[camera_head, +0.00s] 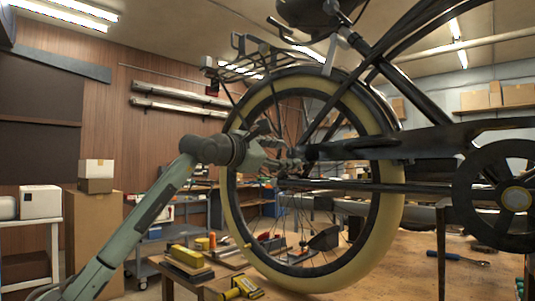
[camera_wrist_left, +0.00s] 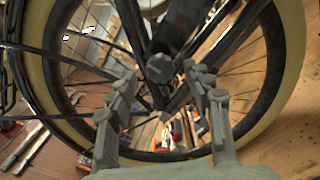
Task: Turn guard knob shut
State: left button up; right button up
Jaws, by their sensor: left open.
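The trike's rear wheel (camera_head: 392,205) has a cream tyre and stands upright at the centre of the head view. A dark grey faceted knob (camera_wrist_left: 159,68) sits at the wheel's hub in the left wrist view; it is probably the guard knob. My left gripper (camera_head: 286,155) reaches in from the left to the hub in the head view. In the left wrist view its two fingers are apart, with the knob between or just beyond the fingertips (camera_wrist_left: 160,78). I cannot tell whether they touch it. In the head view the gripper hides the knob. My right gripper is not in view.
Spokes, dark frame tubes and the tyre (camera_wrist_left: 292,50) surround the hub closely. A chainring (camera_head: 490,195) is at the right. Yellow tools (camera_head: 240,288) and a blue-handled wrench (camera_head: 465,259) lie on the wooden bench (camera_head: 405,270) below. Boxes (camera_head: 95,225) stand at the left.

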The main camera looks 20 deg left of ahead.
pick_arm(q)
jog(key=v, duration=0.7)
jog(key=shift+s, duration=0.25)
